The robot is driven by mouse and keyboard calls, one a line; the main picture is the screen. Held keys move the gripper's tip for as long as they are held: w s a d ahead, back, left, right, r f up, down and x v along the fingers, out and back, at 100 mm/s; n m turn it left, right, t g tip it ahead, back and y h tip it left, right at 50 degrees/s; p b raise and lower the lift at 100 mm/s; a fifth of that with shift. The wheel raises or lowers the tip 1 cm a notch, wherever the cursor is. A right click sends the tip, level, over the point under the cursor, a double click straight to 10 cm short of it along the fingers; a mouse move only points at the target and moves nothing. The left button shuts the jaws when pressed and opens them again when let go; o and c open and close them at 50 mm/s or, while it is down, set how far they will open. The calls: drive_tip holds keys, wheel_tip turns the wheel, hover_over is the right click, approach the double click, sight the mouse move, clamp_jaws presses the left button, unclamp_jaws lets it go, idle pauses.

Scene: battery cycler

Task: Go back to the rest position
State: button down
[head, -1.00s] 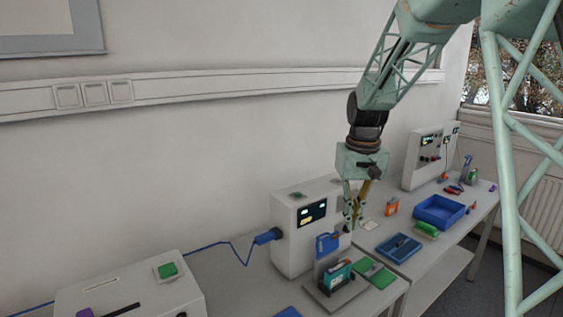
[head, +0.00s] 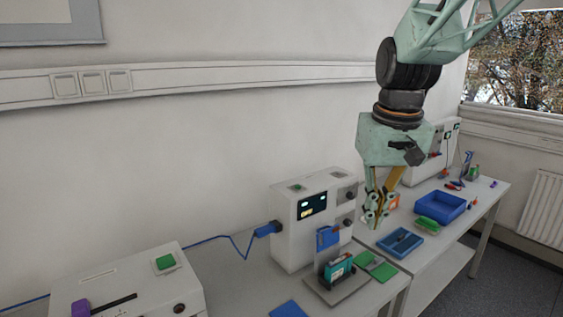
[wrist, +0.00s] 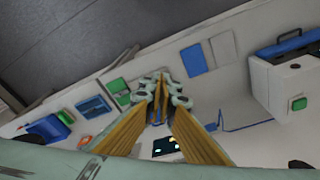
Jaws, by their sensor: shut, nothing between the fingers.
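My gripper (head: 371,222) hangs from my arm in the head view, pointing down. It is in the air in front of the white cycler box with a dark display (head: 290,232). Its fingers are together and nothing shows between them. In the wrist view the fingertips (wrist: 157,88) meet near the middle of the picture. A teal battery (head: 339,270) stands in a grey holder with a blue part (head: 327,238) on the table, below and left of my gripper. The fingers look apart from it.
A blue tray (head: 402,243) and a deeper blue bin (head: 464,208) stand on the right-hand table. A white box with a green button (head: 165,262) is at front left.

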drive_tip(key=s+f+t+b, duration=0.1)
drive_tip(key=s+f+b, duration=0.1)
drive_tip(key=s, duration=1.3)
drive_tip(key=s+f+t+b, duration=0.1)
drive_tip(key=s+b, duration=0.3)
drive_tip(key=s, duration=1.2)
drive_tip(key=shift+s+f+m, duration=0.25)
drive_tip(key=shift+f+m, duration=0.05)
drive_tip(key=shift+f, duration=0.15)
